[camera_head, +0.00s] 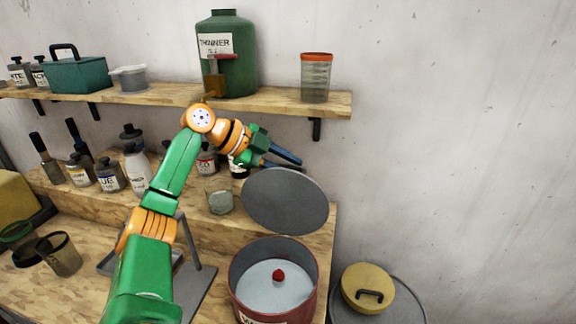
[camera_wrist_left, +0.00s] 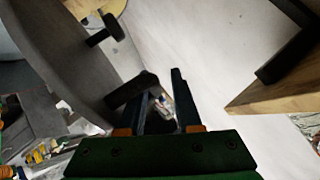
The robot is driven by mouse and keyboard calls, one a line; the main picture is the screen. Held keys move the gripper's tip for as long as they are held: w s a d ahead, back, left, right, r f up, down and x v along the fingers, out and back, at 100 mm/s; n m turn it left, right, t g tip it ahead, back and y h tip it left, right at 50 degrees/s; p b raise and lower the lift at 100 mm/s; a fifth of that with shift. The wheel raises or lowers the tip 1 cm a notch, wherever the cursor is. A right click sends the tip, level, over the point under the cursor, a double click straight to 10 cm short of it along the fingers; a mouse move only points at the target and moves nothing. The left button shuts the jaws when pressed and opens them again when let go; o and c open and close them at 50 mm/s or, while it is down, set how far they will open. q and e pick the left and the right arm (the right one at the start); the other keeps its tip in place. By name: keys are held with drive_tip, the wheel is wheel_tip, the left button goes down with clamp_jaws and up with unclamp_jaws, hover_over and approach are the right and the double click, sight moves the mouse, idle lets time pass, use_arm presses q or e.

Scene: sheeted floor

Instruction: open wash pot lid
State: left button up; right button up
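The wash pot (camera_head: 240,290) is a round red pot with a pale inside and a red knob in its middle. Its grey round lid (camera_head: 285,202) stands steeply tilted up behind the pot's opening. In the left wrist view the lid (camera_wrist_left: 50,60) fills the left side, with black handle parts (camera_wrist_left: 130,88) sticking out from it. My left gripper (camera_head: 302,164) is behind the lid's upper edge. Its fingers (camera_wrist_left: 165,100) are apart, with a gap between them and nothing clearly held. The lower handle part is close to one finger; I cannot tell whether they touch. My right gripper is not in view.
A wooden shelf (camera_head: 165,94) with a dark bracket (camera_head: 316,130) is above the left gripper. It carries a green thinner jug (camera_head: 240,75) and an orange-rimmed cup (camera_head: 315,80). Small bottles stand on the bench step. A yellow lid (camera_head: 365,280) is right of the pot.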

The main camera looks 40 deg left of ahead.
use_arm(q)
drive_tip(key=shift+w+f, duration=0.15)
drive_tip(key=shift+f, duration=0.15)
drive_tip(key=shift+s+a+r, duration=0.1)
drive_tip(key=shift+s+r, duration=0.1)
drive_tip(key=s+a+r+p, duration=0.6)
drive_tip(key=s+a+r, duration=0.1)
drive_tip(key=r, duration=0.3)
drive_tip(key=shift+s+a, duration=0.2)
drive_tip(key=shift+a, duration=0.3)
idle(0.5)
